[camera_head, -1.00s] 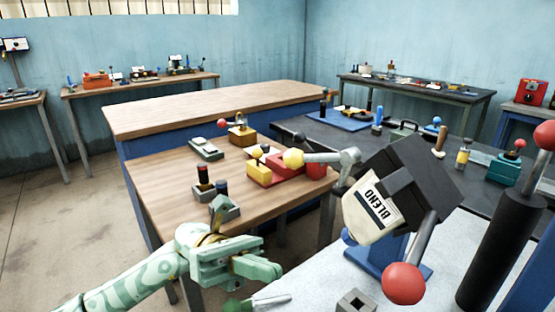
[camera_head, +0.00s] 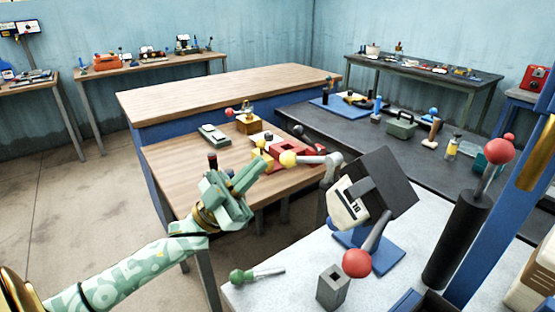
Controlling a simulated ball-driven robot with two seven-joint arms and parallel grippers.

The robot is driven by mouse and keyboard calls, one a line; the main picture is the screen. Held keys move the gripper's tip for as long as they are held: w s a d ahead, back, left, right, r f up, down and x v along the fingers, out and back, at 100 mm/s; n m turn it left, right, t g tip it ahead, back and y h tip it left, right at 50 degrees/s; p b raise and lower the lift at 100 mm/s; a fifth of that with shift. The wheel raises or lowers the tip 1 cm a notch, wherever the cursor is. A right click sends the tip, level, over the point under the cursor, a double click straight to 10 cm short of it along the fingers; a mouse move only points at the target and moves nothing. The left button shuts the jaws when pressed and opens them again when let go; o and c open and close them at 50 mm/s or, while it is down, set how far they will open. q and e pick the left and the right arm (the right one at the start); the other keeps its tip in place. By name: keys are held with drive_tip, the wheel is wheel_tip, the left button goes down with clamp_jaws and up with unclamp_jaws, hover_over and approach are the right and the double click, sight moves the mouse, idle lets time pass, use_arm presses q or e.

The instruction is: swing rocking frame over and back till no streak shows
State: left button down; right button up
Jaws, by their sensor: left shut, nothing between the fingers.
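The rocking frame is a black box-like cradle (camera_head: 385,185) on a blue base (camera_head: 382,250), on the pale speckled bench. It sits tilted, with a cream container (camera_head: 345,213) in it whose label is partly hidden. A bar with a red ball (camera_head: 356,263) points down toward me, and an arm with a yellow ball (camera_head: 288,158) points left. No streak can be made out from here. My left gripper (camera_head: 252,174), pale green, is shut and empty, left of the frame and apart from it. My right gripper is out of view.
A green-handled tool (camera_head: 242,276) and a grey square socket block (camera_head: 333,289) are on the near bench. A black post with a red-ball lever (camera_head: 500,151) stands right of the frame. The wooden table (camera_head: 175,165) behind my left gripper holds several small fixtures.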

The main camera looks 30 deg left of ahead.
sight(281, 163)
use_arm(q)
drive_tip(key=w, duration=0.1)
drive_tip(key=w+d+b, duration=0.1)
drive_tip(key=w, duration=0.1)
drive_tip(key=w+d, duration=0.1)
drive_tip(key=w, duration=0.1)
drive_tip(key=shift+r+b, duration=0.1)
drive_tip(key=shift+b, duration=0.3)
drive_tip(key=shift+a, duration=0.1)
drive_tip(key=n+t+y, duration=0.1)
drive_tip(key=f+n+t+y+p, duration=0.1)
drive_tip(key=n, duration=0.1)
drive_tip(key=n+t+y, duration=0.1)
drive_tip(key=shift+a+f+n+y, duration=0.25)
drive_tip(key=shift+f+n+y, duration=0.05)
drive_tip(key=shift+f, duration=0.1)
drive_tip(key=shift+w+f+n+y, duration=0.1)
drive_tip(key=shift+f+n+y, duration=0.3)
